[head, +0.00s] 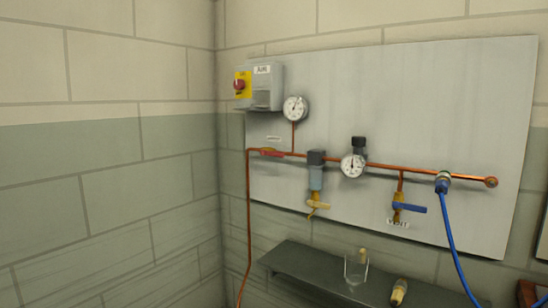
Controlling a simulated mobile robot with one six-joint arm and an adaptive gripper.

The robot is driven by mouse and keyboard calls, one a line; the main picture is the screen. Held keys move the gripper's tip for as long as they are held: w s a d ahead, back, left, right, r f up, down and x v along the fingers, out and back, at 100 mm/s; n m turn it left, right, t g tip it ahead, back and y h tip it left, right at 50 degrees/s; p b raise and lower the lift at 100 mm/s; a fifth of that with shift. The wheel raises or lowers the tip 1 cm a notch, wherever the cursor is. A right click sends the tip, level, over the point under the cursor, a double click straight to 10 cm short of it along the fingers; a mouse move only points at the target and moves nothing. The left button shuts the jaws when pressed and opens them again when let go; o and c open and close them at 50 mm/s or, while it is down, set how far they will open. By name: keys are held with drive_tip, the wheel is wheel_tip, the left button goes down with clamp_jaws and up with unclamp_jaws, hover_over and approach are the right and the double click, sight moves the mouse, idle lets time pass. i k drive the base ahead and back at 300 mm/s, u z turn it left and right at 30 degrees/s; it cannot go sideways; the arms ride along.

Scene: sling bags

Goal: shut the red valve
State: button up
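The red valve (271,153) is on the copper pipe (334,159) at the left of the grey wall panel, just right of where the pipe bends down. Its red handle looks small and lies roughly along the pipe. Its exact angle is hard to tell at this size. My gripper is not in view.
The panel (440,90) also carries a grey box labelled AIR (267,85) with a red knob, two gauges, a yellow handle (318,203) and a blue handle (410,208). A blue hose (447,228) hangs right. A shelf (310,263) below holds a glass (356,268).

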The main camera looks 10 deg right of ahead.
sight(262, 152)
drive_tip(key=z, duration=0.05)
drive_tip(key=k, duration=1.3)
drive_tip(key=u, duration=0.4)
drive_tip(key=i, duration=1.9)
drive_tip(key=z, duration=0.1)
